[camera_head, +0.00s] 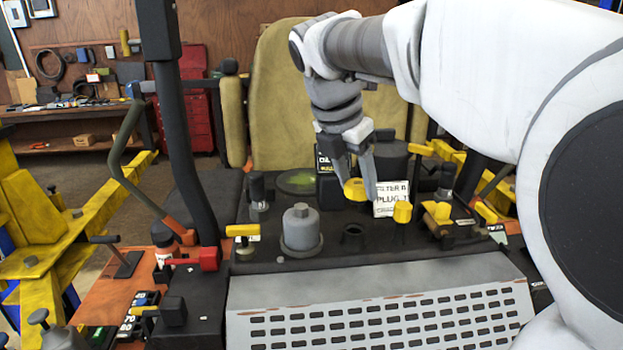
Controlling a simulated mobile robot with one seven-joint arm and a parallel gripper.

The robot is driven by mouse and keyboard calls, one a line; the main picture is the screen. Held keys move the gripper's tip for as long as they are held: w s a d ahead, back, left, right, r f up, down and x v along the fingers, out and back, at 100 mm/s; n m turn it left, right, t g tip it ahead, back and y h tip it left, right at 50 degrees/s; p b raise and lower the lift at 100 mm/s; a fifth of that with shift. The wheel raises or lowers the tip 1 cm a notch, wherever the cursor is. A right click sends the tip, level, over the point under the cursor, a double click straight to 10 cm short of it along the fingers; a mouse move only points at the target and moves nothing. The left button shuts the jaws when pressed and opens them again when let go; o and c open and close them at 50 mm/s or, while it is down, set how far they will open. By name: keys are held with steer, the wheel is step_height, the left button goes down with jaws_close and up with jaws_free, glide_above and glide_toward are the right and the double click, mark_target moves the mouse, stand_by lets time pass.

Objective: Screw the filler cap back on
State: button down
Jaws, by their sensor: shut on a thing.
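My gripper (357,182) points down above the dark deck of the mower. It is shut on a yellow cap (355,189), which I take to be the filler cap. The cap is held above the deck, behind and slightly right of an open black filler neck (353,235). The cap and the neck look apart. The fingers hide part of the cap's rim, and I cannot tell its exact height above the deck.
A grey canister (300,231) stands left of the neck. A yellow-topped post (402,212) and a white label (389,199) stand close on the right. A yellow-handled valve (243,231) sits at the left. A grey perforated panel (380,310) lies in front.

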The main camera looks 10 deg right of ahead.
mark_target(351, 198)
steer(key=shift+w+f, duration=0.1)
steer(key=shift+w, duration=0.2)
step_height(351, 198, down, 4)
steer(key=b, duration=0.5)
steer(key=shift+f, duration=0.55)
steer(key=shift+p, duration=0.55)
stand_by(0.4)
steer(key=shift+f, duration=0.15)
steer(key=shift+f+b, duration=0.55)
steer(key=shift+f, duration=0.35)
